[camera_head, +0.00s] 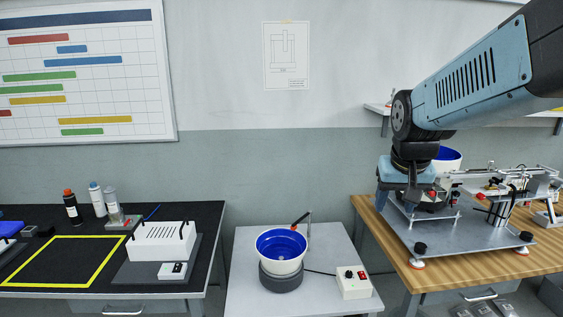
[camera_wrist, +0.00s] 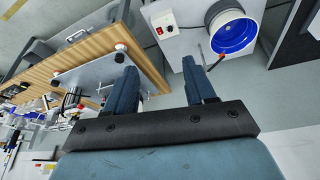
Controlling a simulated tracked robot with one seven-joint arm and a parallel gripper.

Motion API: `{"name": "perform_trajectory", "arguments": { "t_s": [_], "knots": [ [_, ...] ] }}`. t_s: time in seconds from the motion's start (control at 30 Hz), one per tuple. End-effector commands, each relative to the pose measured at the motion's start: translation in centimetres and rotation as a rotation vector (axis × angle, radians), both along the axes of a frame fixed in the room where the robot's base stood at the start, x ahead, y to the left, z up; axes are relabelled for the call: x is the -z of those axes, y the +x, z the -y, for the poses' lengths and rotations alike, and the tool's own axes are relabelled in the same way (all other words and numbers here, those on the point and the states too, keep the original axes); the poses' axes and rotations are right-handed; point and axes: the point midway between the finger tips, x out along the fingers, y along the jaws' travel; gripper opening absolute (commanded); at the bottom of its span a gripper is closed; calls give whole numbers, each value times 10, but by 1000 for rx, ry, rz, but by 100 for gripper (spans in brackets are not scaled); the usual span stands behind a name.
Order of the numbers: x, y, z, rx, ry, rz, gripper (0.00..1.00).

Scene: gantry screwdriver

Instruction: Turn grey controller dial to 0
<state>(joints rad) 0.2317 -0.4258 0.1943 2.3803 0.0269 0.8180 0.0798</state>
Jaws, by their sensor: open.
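The light grey controller box (camera_head: 353,288) stands at the front right of the middle grey table. A black dial (camera_head: 349,274) and a red switch sit on its top; the dial's setting is too small to read. In the wrist view the controller (camera_wrist: 160,15) is at the top, beyond my fingers, with its red switch and dark dial visible. My gripper (camera_wrist: 160,69) is open and empty, its two blue fingers apart. In the head view my gripper (camera_head: 410,197) hangs over the metal plate on the right, apart from the controller and to its upper right.
A bowl feeder with a blue inside (camera_head: 281,244) stands left of the controller, joined by a black cable (camera_head: 320,272). A metal fixture (camera_head: 480,240) fills the wooden table (camera_head: 380,228) at right. A black table (camera_head: 190,212) at left holds bottles and a white block.

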Motion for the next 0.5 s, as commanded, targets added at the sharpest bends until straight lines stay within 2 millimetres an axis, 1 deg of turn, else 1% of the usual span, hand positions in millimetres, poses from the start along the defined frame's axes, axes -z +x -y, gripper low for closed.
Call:
{"name": "perform_trajectory", "arguments": {
  "t_s": [0.03,0.1,0.3,0.4,0.5],
  "knots": [
    [-6,-13,-3,-16,-3,19,55],
    [-12,-30,-4,-37,-5,39,55],
    [-23,-73,-5,-94,2,93,55],
    [-25,-88,-4,-117,8,109,55],
    [-26,-98,-3,-133,14,122,55]
  ]
}}
